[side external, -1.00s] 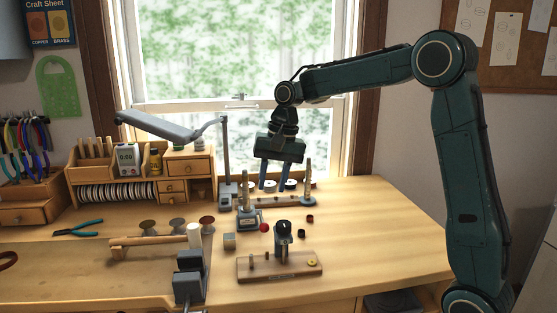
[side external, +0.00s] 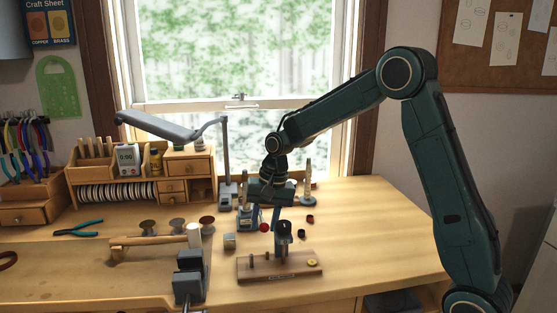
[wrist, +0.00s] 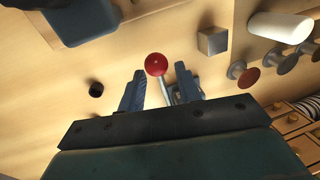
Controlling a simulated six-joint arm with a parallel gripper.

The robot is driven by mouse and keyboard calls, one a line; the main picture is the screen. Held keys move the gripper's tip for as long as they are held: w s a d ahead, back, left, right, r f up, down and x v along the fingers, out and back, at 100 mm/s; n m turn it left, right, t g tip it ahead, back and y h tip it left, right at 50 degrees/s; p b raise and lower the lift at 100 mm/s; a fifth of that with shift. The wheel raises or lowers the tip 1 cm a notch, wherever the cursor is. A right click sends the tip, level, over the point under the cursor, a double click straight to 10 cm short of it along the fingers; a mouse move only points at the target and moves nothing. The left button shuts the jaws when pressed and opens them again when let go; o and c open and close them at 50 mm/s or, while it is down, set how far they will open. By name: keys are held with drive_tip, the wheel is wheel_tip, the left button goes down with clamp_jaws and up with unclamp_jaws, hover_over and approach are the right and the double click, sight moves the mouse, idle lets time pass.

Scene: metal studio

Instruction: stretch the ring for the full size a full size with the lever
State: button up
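The ring stretcher (side external: 247,218) is a blue-grey base with an upright post; my gripper partly hides it in the side view. Its lever ends in a red ball (side external: 264,228), which also shows in the wrist view (wrist: 156,64). My gripper (side external: 265,214) points down over the lever. In the wrist view its fingers (wrist: 159,88) are open, the lever's metal rod lies between them, and the ball is just beyond the tips. Whether a finger touches the rod I cannot tell. A gold ring-like piece (side external: 312,262) lies on the front wooden board. No ring is visible on the stretcher post.
The front wooden board (side external: 262,274) carries a dark upright tool (side external: 283,236). Small dark red (side external: 310,218) and black (side external: 301,233) pieces lie on the right. A metal cube (side external: 229,241) stands left of the ball. A tapered post (side external: 308,185) stands behind.

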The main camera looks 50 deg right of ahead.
clamp_jaws()
drive_tip(key=shift+s+a+f, duration=0.1)
drive_tip(key=shift+s+a+f, duration=0.2)
drive_tip(key=shift+f, duration=0.5)
drive_tip(key=shift+c, duration=0.3)
unclamp_jaws()
drive_tip(key=shift+o, duration=0.3)
drive_tip(key=shift+w+r, duration=0.1)
drive_tip(key=shift+d, duration=0.1)
drive_tip(key=shift+r, duration=0.15)
